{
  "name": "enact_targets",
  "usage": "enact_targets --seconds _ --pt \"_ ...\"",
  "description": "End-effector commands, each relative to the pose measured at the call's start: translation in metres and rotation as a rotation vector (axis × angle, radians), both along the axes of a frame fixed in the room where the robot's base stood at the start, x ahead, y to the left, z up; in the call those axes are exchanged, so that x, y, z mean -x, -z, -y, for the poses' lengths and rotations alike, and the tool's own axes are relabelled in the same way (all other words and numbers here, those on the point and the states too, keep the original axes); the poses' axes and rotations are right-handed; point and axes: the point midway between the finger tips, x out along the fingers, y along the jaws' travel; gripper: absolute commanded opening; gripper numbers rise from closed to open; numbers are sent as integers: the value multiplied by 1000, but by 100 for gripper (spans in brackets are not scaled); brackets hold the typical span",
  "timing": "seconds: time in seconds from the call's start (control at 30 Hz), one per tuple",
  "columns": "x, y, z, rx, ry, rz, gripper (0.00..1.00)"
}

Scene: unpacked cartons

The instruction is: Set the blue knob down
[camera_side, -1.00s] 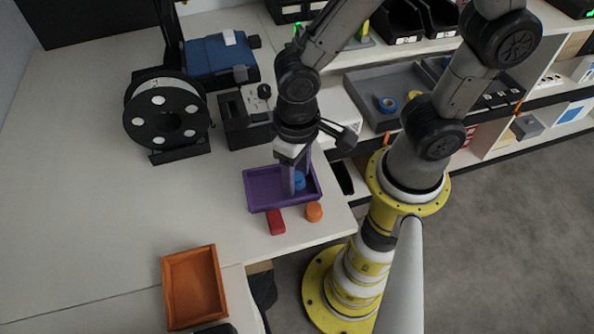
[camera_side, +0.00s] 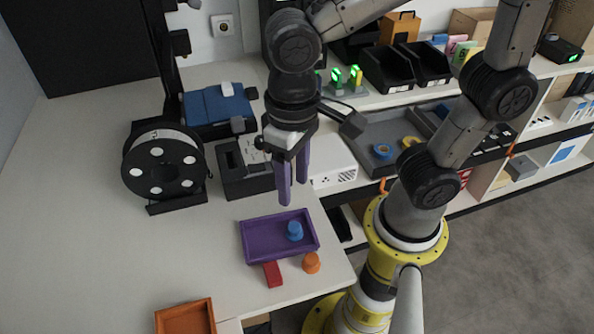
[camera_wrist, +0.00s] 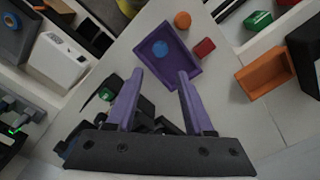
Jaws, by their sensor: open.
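The blue knob (camera_side: 295,231) sits in the right part of the purple tray (camera_side: 262,256), resting on its floor. In the wrist view the blue knob (camera_wrist: 160,48) lies beyond my fingertips, inside the purple tray (camera_wrist: 186,84). My gripper (camera_side: 292,192) is open and empty, raised above the tray and apart from the knob. Its two purple fingers also show spread in the wrist view, where my gripper (camera_wrist: 160,74) holds nothing between them.
A red block (camera_side: 272,274) and an orange knob (camera_side: 311,263) lie on the table in front of the tray. An orange tray (camera_side: 186,318) is at the front left. A black spool (camera_side: 164,163) and a dark device (camera_side: 244,170) stand behind. The table's left side is clear.

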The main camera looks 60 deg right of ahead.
Motion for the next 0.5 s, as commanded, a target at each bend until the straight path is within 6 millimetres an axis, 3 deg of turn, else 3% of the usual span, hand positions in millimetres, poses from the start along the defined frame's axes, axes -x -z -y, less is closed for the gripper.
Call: enact_targets --seconds 0.13,0.23,0.4,0.5 --pt "-3 -13 23 -38 3 64 52" --pt "-2 -24 55 -68 -4 159 52" --pt "10 -38 103 -59 -28 344 52" --pt "18 -41 121 -28 -43 426 52"
